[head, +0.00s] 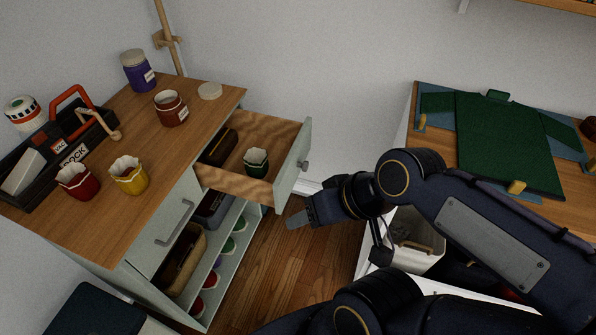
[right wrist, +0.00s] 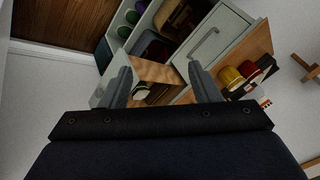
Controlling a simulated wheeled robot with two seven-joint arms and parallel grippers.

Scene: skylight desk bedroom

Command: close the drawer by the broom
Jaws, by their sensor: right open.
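The open drawer (head: 245,188) sticks out of the pale green cabinet's right end, below the wooden top. Its front panel (head: 292,165) has a round knob. Inside are a dark green cup (head: 257,163) and a dark brown box (head: 219,146). The broom (head: 167,35) seems to be the wooden pole on the wall behind the cabinet. My right gripper (head: 299,219) is open and empty, just right of and nearer than the drawer front, apart from it. In the right wrist view, the drawer (right wrist: 160,72) shows between the open fingers (right wrist: 163,88). My left gripper is not seen.
The cabinet top (head: 150,200) holds a toolbox (head: 60,150), a red cup (head: 77,182), a yellow cup (head: 129,175) and jars. A second wooden surface with a green garment (head: 500,140) stands at right, a grey bin (head: 415,240) below it. Wooden floor (head: 280,270) shows between.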

